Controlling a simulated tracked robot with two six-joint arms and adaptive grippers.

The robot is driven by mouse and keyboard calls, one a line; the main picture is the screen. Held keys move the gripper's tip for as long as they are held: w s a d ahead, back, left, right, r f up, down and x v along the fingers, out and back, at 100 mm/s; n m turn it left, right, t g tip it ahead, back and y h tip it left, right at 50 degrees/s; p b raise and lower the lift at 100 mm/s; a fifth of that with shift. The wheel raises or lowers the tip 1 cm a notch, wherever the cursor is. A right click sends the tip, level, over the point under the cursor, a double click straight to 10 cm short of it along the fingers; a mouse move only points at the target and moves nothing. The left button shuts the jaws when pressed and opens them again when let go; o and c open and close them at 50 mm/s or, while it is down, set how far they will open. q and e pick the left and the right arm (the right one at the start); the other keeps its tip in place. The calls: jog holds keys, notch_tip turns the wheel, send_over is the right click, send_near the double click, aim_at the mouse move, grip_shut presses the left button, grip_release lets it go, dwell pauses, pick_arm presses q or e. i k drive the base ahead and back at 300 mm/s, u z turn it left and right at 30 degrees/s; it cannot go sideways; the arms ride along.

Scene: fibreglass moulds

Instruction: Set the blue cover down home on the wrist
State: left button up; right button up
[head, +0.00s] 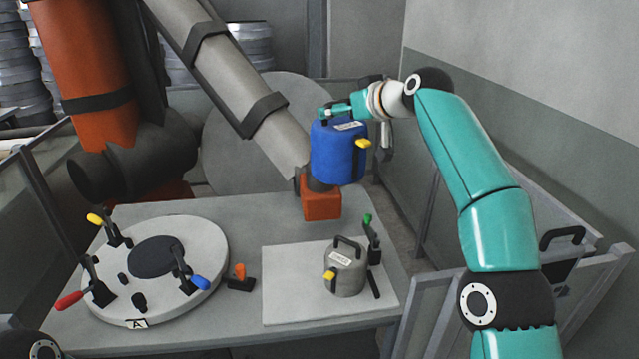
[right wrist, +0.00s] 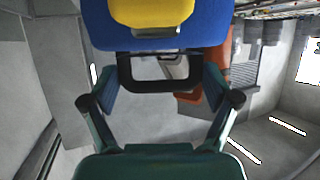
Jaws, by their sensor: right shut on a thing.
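The blue cover (head: 338,162) has a yellow knob (head: 363,143) and a white label on its side. My right gripper (head: 330,112) is at its top, and in the right wrist view it is shut on the cover's black handle (right wrist: 160,86). The cover hangs roughly upright in front of the lower end of the big grey arm. The dark wrist (head: 318,186) shows just under the cover, above an orange block (head: 321,205). The cover hides most of the wrist, and I cannot tell whether they touch. My left gripper is not in view.
A grey cover (head: 346,275) stands on a white board (head: 284,290) on the table, beside a green-handled clamp (head: 372,240). A round white plate (head: 205,250) with several coloured clamps lies at left. The big grey arm (head: 225,75) slants down behind the cover.

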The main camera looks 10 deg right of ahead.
aim_at(321, 185)
jog(key=i, duration=0.85)
